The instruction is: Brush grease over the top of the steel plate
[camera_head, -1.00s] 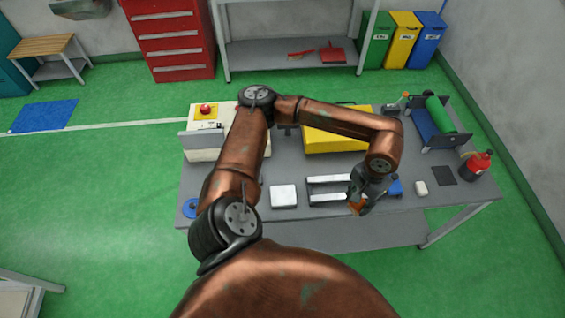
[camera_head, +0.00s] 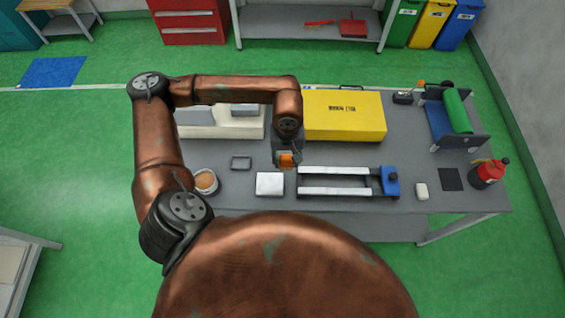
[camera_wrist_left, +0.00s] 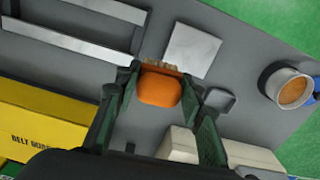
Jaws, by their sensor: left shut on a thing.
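The steel plate (camera_head: 270,184) is a pale square lying flat near the table's front edge; it also shows in the left wrist view (camera_wrist_left: 191,48). My left gripper (camera_head: 287,158) is shut on a brush (camera_wrist_left: 160,87) with an orange body and brownish bristles. In the head view the brush's orange part (camera_head: 286,161) is just behind and right of the plate. The bristles point toward the plate side in the wrist view; I cannot tell their height or any contact. A round pot (camera_head: 206,182) with tan-orange contents stands left of the plate; it also shows in the wrist view (camera_wrist_left: 292,88). My right gripper is out of view.
A frame with two pale rails (camera_head: 340,190) and a blue end block (camera_head: 390,180) lies right of the plate. A yellow case (camera_head: 344,115) stands behind. A red bottle (camera_head: 489,173) stands far right.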

